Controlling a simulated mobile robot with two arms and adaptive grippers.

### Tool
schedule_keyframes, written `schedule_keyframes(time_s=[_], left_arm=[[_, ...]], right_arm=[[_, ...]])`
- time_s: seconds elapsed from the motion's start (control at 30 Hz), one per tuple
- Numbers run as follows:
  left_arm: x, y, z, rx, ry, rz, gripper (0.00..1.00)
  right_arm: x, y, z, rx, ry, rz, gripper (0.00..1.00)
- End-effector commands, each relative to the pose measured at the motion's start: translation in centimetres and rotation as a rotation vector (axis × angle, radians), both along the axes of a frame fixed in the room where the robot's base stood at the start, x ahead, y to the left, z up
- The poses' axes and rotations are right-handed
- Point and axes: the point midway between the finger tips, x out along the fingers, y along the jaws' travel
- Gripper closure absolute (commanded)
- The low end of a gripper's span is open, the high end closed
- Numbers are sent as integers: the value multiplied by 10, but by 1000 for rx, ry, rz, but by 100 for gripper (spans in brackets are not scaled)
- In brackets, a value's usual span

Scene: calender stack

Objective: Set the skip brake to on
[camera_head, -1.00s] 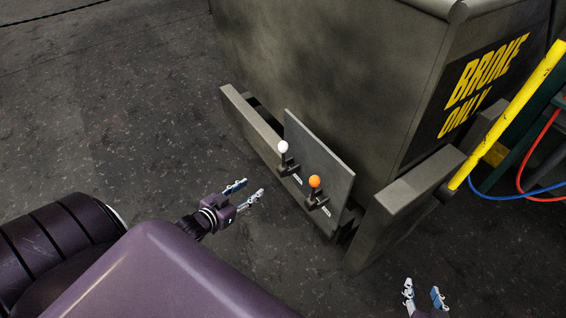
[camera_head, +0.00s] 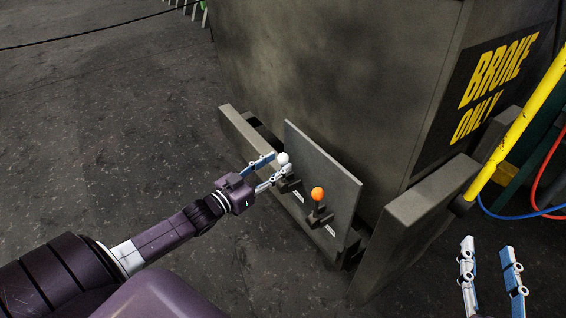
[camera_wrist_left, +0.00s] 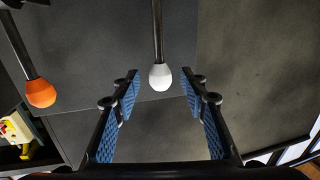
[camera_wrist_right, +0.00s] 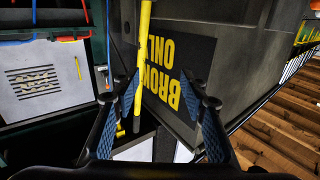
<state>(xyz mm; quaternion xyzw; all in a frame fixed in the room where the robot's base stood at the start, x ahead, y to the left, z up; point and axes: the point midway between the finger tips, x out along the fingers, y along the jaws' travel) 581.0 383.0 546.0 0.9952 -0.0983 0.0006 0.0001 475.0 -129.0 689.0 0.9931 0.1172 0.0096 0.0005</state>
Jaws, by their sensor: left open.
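Two levers stand on a grey plate (camera_head: 340,190) at the foot of the skip (camera_head: 330,80). One has a white knob (camera_head: 284,158), the other an orange knob (camera_head: 318,193). The small labels beside them are unreadable, so I cannot tell which is the brake. My left gripper (camera_head: 273,166) is open at the white-knobbed lever. In the left wrist view the white knob (camera_wrist_left: 160,77) sits between the spread fingers with a gap on each side, and the orange knob (camera_wrist_left: 41,93) is outside them to the left. My right gripper (camera_head: 488,250) is open and empty at the lower right, away from the levers.
Low beams (camera_head: 430,195) of the skip's frame flank the plate. A yellow bar (camera_head: 515,130) and red and blue hoses (camera_head: 545,212) are at the right. The skip bears a "BROKE ONLY" sign (camera_head: 500,80). The floor at the left (camera_head: 110,120) is clear.

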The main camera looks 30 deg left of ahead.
Motion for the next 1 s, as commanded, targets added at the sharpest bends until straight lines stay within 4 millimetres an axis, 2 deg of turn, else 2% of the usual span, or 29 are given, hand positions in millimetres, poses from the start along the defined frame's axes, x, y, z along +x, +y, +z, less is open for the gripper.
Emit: schedule_keyframes(time_s=[0.1,0.3,0.5,0.77,1.0], left_arm=[[13,-2,-1,1,-1,0,60],[27,-5,-1,1,0,0,60],[32,-6,0,0,1,0,60],[33,-6,-1,0,2,0,60],[33,-6,-1,0,1,1,86]], right_arm=[[0,3,19,24,-94,6,60],[-4,5,46,55,-210,13,60],[-6,6,57,68,-256,15,60],[-6,6,58,69,-260,15,60],[-6,6,58,69,-260,15,60]])
